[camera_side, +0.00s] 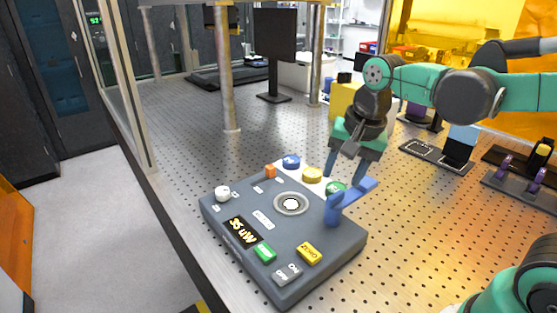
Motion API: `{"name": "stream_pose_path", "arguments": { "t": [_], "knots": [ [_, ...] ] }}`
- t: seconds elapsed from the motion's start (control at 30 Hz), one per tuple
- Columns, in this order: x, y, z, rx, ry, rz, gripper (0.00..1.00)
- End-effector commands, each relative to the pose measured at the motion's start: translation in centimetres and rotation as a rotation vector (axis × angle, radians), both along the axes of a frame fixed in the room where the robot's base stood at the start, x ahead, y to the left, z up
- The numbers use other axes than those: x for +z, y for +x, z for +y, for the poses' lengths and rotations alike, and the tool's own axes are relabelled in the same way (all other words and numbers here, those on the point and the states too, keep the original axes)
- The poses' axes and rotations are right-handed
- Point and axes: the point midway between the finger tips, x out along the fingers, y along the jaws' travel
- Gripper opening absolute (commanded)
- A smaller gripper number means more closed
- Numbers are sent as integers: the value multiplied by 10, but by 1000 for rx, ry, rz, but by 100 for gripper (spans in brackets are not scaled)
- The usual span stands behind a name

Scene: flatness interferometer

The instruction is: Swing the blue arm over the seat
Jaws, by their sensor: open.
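The blue arm (358,190) is a flat bar on a short blue post (332,211) near the right edge of the grey instrument box. It points up and to the right, out past the box edge, away from the seat. The seat (291,203) is a round ringed disc with a white centre on the box top, left of the post, and it is uncovered. My gripper (343,175) is open and points down, its fingers close to the blue post and arm. I cannot tell whether a finger touches them.
The grey box (222,226) carries blue (291,161), yellow (312,174) and green (335,188) round pieces along its back, a white knob (222,193), a display (241,232) and buttons. A metal post (229,90) stands behind. The perforated table is clear left of the back.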

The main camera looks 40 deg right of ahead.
Motion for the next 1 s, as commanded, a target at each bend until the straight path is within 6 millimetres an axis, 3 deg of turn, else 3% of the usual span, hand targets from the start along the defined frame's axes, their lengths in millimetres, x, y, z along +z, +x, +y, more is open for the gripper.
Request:
{"name": "stream_pose_path", "arguments": {
  "t": [0.1,0.3,0.8,1.0],
  "knots": [
    [0,10,-6,-303,59,116,49],
    [-2,16,-11,-586,84,219,49],
    [-50,16,-11,-613,86,226,49],
    [-57,16,-11,-613,87,226,49]
  ]
}}
